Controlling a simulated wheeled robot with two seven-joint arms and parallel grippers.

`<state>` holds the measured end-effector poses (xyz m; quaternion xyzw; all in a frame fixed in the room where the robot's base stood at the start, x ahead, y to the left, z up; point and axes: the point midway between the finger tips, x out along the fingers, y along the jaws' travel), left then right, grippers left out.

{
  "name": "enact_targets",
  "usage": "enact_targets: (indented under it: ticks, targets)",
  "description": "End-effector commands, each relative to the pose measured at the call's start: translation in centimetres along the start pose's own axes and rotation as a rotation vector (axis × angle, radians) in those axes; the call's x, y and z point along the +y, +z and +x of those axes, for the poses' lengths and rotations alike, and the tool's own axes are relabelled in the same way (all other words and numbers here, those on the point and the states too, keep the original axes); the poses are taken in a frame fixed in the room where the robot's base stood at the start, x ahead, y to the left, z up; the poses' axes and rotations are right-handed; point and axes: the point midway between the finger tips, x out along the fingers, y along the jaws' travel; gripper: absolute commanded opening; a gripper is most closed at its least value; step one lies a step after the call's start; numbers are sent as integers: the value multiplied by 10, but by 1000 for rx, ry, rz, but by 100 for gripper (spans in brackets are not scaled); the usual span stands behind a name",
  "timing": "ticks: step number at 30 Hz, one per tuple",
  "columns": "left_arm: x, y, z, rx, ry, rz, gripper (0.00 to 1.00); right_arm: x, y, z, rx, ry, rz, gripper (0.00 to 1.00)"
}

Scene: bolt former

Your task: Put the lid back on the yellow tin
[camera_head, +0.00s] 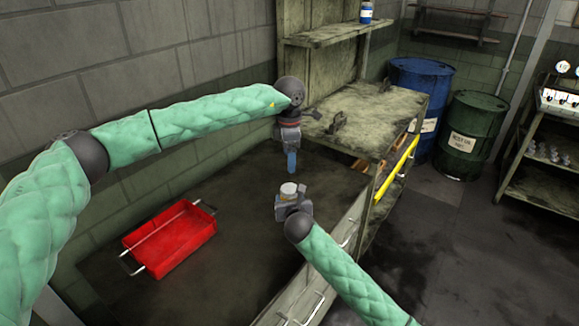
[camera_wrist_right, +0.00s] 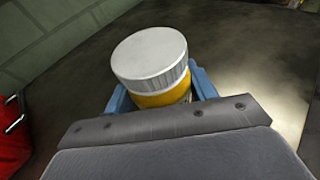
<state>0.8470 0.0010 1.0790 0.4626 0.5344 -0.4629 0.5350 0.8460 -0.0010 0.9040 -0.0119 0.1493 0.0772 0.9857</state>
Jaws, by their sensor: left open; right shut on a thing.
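The yellow tin (camera_wrist_right: 160,97) stands between the blue fingers of my right gripper (camera_wrist_right: 160,100), which is shut on it. A silver-white lid (camera_wrist_right: 150,55) with a ridged edge sits on top of the tin, and a pale band shows between lid and yellow body. Whether the lid is fully seated I cannot tell. In the head view the lid (camera_head: 289,188) shows small above my right gripper. My left gripper (camera_head: 291,163) points down just above the lid, apart from it. It is open and empty, seen nearly edge-on.
A red tray (camera_head: 170,238) with metal handles lies on the dark worktop at the left. A raised grimy shelf (camera_head: 365,120) with clamps stands behind on the right. Blue (camera_head: 420,95) and green drums (camera_head: 470,135) stand beyond it. The worktop between tray and tin is clear.

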Motion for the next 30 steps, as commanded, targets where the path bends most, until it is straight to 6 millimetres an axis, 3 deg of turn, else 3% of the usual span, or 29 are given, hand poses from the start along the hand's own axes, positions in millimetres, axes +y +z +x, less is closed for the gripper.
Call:
enact_targets:
  ticks: [12,13,16,26,30]
  targets:
    - [0,0,-7,1,0,-1,77,1,0,0,0,1,0,0]
    - [0,0,-7,1,0,-1,77,1,0,0,0,1,0,60]
    - [0,0,-7,1,0,-1,77,1,0,0,0,1,0,79]
    - [0,0,-6,1,0,-1,77,0,0,-2,-1,1,0,81]
    - [0,0,-2,1,0,-1,77,1,-2,-14,-1,2,0,81]
